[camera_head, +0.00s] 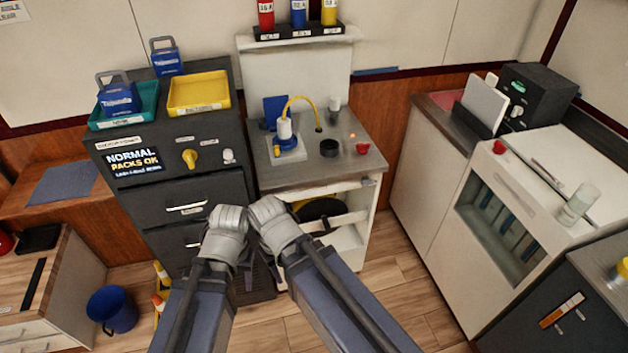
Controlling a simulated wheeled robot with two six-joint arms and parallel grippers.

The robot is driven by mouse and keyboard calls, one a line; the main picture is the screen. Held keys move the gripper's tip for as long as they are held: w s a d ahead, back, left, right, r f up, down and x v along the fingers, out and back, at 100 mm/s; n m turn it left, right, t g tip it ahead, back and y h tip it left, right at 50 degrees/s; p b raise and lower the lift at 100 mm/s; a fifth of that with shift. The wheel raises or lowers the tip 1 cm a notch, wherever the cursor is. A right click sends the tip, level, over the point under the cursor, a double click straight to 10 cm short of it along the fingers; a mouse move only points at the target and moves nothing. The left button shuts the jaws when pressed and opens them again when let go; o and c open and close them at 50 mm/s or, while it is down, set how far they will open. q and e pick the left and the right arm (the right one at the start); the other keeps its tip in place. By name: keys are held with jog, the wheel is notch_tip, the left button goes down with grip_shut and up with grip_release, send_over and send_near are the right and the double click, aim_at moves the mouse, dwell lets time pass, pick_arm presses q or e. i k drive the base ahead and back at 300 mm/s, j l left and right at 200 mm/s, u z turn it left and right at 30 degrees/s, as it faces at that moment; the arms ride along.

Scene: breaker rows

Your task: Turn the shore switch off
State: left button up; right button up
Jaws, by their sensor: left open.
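A dark cabinet front (103,150) carries a yellow rotary knob (190,158), standing upright, and a smaller white knob (228,156) to its right. Small labels sit above the knobs, too small to read, so I cannot tell for sure which one is the shore switch. A screen (133,161) left of them reads "NORMAL, PACKS OK". My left gripper (229,222) is open, below the knobs, in front of the cabinet drawers, apart from the knobs. My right gripper (268,212) is close beside it on the right; its fingers are not clear.
A teal tray (149,108) and a yellow tray (200,109) stand on the cabinet. To the right is a small workbench (362,138) with a yellow hose (300,98) and a red knob (362,149). A blue bucket (113,309) stands on the floor at left.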

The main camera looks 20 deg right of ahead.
aim_at(362, 148)
jog(key=i+l+z, duration=0.3)
jog(key=l, duration=0.2)
jog(key=i+l+z, duration=0.3)
jog(key=i+l, duration=0.1)
jog(key=i, duration=0.05)
